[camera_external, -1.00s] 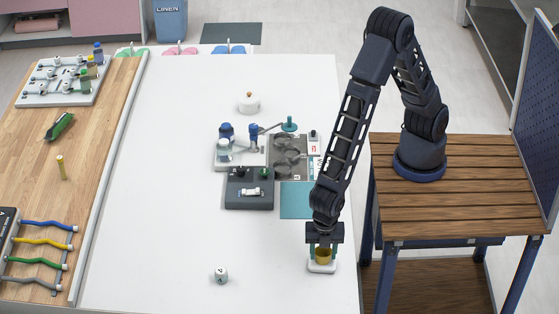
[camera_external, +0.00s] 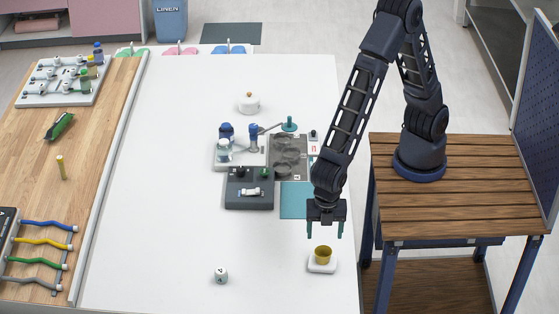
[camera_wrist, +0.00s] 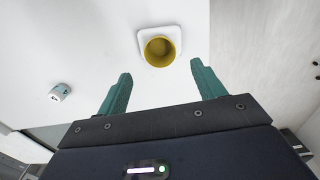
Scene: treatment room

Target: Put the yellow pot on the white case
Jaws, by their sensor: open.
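The yellow pot (camera_external: 323,253) stands upright on the small white case (camera_external: 318,267) near the front right edge of the white table. In the wrist view the pot (camera_wrist: 159,50) shows from above, with a rim of the white case (camera_wrist: 143,34) around it. My gripper (camera_external: 325,232) is open and empty, above and slightly behind the pot, clear of it. In the wrist view its two teal fingers (camera_wrist: 160,85) are spread apart, with nothing between their tips.
A dark grey box (camera_external: 250,190), a teal square (camera_external: 296,200) and a bench set with blue-capped bottles (camera_external: 226,132) stand further back. The table's left half is largely clear.

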